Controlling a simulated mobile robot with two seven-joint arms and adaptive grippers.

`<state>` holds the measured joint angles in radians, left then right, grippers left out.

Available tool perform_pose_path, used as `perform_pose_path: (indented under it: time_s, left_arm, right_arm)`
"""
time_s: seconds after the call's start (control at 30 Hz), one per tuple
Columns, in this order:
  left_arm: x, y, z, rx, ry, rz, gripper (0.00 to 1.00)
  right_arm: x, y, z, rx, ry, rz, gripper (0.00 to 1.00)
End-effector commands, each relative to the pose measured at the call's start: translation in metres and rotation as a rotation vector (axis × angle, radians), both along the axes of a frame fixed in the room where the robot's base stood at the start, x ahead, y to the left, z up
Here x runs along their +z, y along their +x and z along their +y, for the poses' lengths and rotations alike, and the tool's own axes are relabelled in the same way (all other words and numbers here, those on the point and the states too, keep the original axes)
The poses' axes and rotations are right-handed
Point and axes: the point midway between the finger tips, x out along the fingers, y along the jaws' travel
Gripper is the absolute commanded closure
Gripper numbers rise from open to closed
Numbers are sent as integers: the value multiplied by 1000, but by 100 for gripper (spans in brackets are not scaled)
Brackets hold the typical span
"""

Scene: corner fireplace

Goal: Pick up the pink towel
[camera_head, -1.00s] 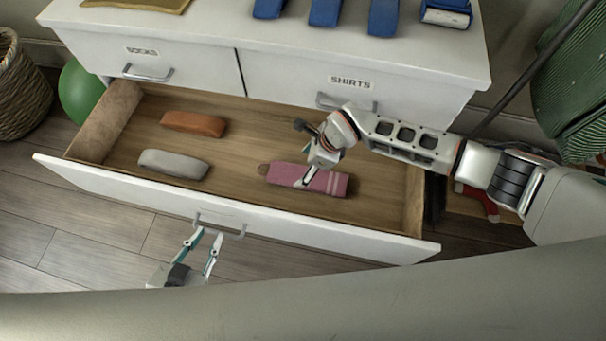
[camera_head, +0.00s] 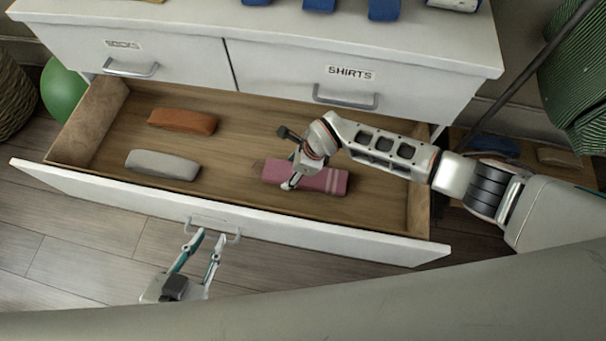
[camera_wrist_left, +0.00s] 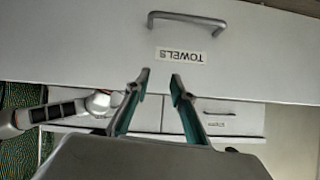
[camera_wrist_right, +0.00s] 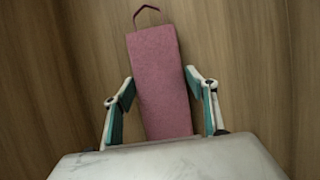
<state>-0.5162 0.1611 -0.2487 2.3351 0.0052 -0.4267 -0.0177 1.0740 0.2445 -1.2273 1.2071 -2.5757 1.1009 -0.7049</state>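The pink towel (camera_head: 322,179) is a folded roll lying on the floor of the open drawer, toward its right side. In the right wrist view the towel (camera_wrist_right: 160,80) lies between the two fingers of my right gripper (camera_wrist_right: 166,92), with a gap on each side. My right gripper (camera_head: 289,186) is open over the left part of the towel in the head view. My left gripper (camera_head: 208,236) is open and empty in front of the drawer, near its handle. The left wrist view shows the left gripper (camera_wrist_left: 160,80) open before the drawer front labelled TOWELS.
The open drawer (camera_head: 230,215) also holds an orange towel (camera_head: 183,121) and a grey towel (camera_head: 162,165) on its left. Its walls surround the towels. The closed SHIRTS drawer (camera_head: 300,85) sits above. A green ball (camera_head: 63,92) is at the left.

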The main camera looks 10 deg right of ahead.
Motion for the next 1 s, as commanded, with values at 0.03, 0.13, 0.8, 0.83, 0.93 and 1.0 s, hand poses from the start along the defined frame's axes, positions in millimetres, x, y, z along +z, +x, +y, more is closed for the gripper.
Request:
perform_pose_path:
  time_s: [0.03, 0.13, 0.8, 0.83, 0.93, 1.0]
  left_arm:
    - [0, 0, 0, 0, 0, 1, 76]
    - [-1, -1, 0, 0, 1, 2, 76]
    - [1, -3, 24, 7, 74, 14, 76]
    - [-1, -5, 26, 8, 79, 21, 76]
    - [1, -7, 27, 9, 83, 24, 76]
    - [5, -6, 27, 10, 84, 18, 76]
  right_arm:
    - [0, 0, 0, 0, -1, 1, 61]
    - [-1, -1, 0, -1, -1, 2, 73]
    - [85, 6, 0, 2, 0, -18, 77]
    - [94, 6, -1, 1, 0, -19, 77]
    - [121, 5, 0, 2, 1, -16, 77]
    - [138, 4, 0, 2, 0, -14, 77]
